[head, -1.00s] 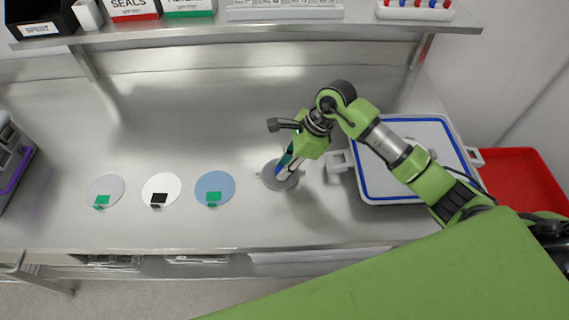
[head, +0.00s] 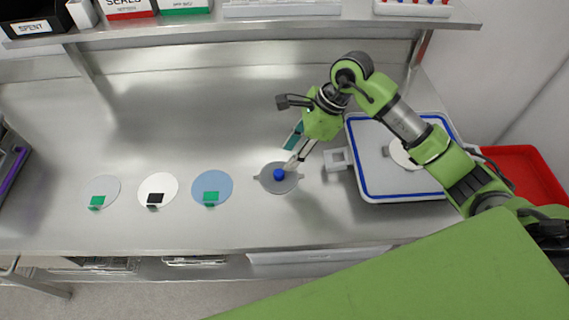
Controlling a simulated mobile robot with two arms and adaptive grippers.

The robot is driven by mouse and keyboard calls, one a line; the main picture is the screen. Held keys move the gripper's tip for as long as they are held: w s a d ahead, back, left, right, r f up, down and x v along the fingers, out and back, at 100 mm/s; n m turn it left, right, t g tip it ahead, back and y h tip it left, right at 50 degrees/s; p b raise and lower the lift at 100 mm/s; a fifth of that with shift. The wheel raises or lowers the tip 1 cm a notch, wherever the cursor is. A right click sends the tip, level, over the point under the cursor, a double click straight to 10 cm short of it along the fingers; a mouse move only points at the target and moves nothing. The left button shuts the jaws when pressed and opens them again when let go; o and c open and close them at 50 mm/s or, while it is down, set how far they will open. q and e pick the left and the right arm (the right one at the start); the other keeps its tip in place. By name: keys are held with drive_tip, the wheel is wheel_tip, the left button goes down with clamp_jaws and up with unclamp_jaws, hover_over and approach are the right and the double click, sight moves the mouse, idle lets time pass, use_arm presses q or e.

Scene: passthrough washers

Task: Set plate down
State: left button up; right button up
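A grey round plate (head: 264,184) with small side tabs and a blue knob (head: 278,175) on top lies flat on the steel bench. My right gripper (head: 291,155) is just above and to the right of the knob. Its fingers look spread, one teal and one grey, with the grey tip close to the knob; I see nothing held between them. Whether that tip still touches the knob is hard to tell. My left gripper is out of view.
Left of the plate lie a blue disc (head: 213,178), a white disc (head: 158,184) and a grey disc (head: 104,186), each with a small tag. A blue-rimmed tray (head: 374,170) holds a white disc, partly behind my arm. A red bin (head: 520,165) stands right. A shelf (head: 200,27) overhangs the back.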

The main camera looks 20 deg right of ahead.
drive_tip(key=b+v, duration=0.1)
drive_tip(key=v, duration=0.5)
idle(0.3)
